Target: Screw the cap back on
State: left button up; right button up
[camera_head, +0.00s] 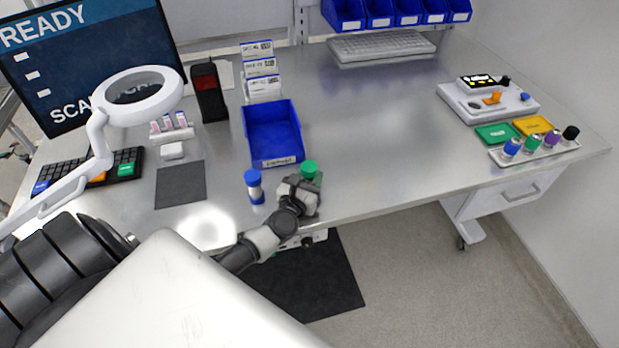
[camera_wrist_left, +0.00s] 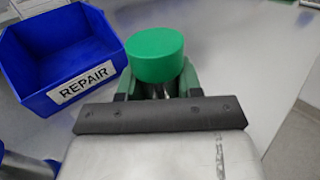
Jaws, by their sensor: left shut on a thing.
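A green cap (camera_head: 309,169) shows at the tip of my left gripper (camera_head: 305,183), at the table's front edge. In the left wrist view the green cap (camera_wrist_left: 155,55) is large and round, and sits above the fingers. My left gripper (camera_wrist_left: 157,88) is shut on the green-capped bottle, just below the cap. Little of the bottle's body shows between the fingers. I cannot tell whether the cap is screwed tight. A blue-capped bottle (camera_head: 255,189) stands upright to the left, apart from the gripper. My right gripper is not in view.
A rack (camera_head: 538,151) with several capped bottles, beside green and yellow trays, is at the right. The middle of the table is clear.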

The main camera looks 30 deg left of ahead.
aim_at(312, 168)
pick_arm(q)
jog(key=r+p, duration=0.2)
jog(key=r, duration=0.1)
jog(key=d+r, duration=0.1)
jog(key=r, duration=0.1)
jog(key=shift+s+p, duration=0.25)
jog(key=shift+p, duration=0.15)
jog(key=s+d+r+p, duration=0.3)
jog(key=s+d+r, duration=0.2)
jog(key=d, duration=0.4)
jog(key=shift+s+r, duration=0.15)
jog(key=shift+r, duration=0.25)
jog(key=shift+d, duration=0.1)
jog(key=o, duration=0.3)
grip_shut()
